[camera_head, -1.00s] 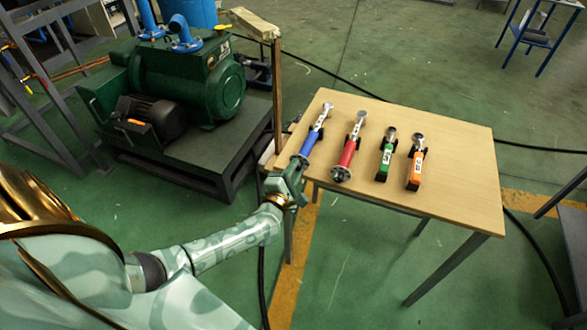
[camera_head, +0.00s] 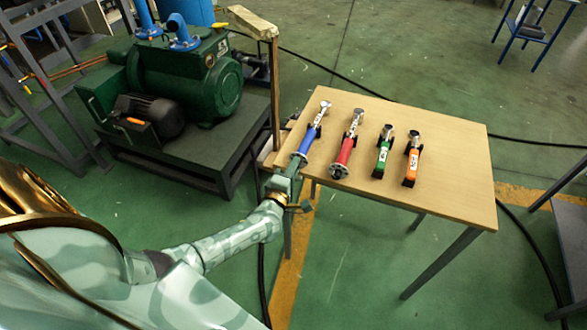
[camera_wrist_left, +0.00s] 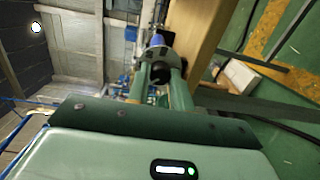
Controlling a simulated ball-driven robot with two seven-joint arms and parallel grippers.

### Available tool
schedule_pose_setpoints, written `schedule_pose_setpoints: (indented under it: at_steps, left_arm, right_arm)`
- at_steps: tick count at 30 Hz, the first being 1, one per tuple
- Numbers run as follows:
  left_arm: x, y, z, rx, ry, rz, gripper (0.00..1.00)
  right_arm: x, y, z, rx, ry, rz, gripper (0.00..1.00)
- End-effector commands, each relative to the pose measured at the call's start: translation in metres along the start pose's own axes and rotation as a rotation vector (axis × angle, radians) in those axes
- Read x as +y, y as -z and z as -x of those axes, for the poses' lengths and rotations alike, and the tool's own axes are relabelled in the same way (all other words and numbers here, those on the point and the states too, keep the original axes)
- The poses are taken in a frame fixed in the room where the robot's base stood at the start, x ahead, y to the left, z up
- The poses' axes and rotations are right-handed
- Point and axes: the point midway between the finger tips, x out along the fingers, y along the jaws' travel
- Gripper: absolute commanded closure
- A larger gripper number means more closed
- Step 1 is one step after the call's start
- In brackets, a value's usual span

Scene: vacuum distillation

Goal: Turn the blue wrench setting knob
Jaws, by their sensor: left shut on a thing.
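The blue wrench (camera_head: 307,141) lies on the left side of the wooden table, its metal head pointing away and its near end at the table's front-left edge. My left gripper (camera_head: 289,171) reaches it from below left and is shut on the dark setting knob at the wrench's near end. In the left wrist view the dark knob (camera_wrist_left: 161,74) sits between the two green fingers, with a bit of the blue handle (camera_wrist_left: 161,39) beyond it. The knob is largely hidden by the gripper in the head view. My right gripper is not in view.
A red wrench (camera_head: 345,150), a green wrench (camera_head: 383,153) and an orange wrench (camera_head: 411,164) lie to the right on the wooden table (camera_head: 455,170). A wooden post (camera_head: 276,95) stands just left of the table. A green pump (camera_head: 185,80) stands farther left.

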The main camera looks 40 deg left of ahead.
Motion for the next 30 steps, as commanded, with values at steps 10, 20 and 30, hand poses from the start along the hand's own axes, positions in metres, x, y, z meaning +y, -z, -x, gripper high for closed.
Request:
schedule_pose_setpoints:
  at_steps: [10, 20, 30]
  left_arm:
    - [-0.001, 0.0, 0.001, -0.001, 0.002, 0.001, 0.56]
    - [0.0, 0.0, 0.011, 0.0, 0.002, 0.001, 0.56]
    - [0.001, 0.0, 0.096, -0.001, 0.004, 0.002, 0.56]
  right_arm:
    - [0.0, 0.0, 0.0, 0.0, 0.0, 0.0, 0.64]
    - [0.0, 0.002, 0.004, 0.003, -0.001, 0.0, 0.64]
    - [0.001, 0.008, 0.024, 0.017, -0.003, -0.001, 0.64]
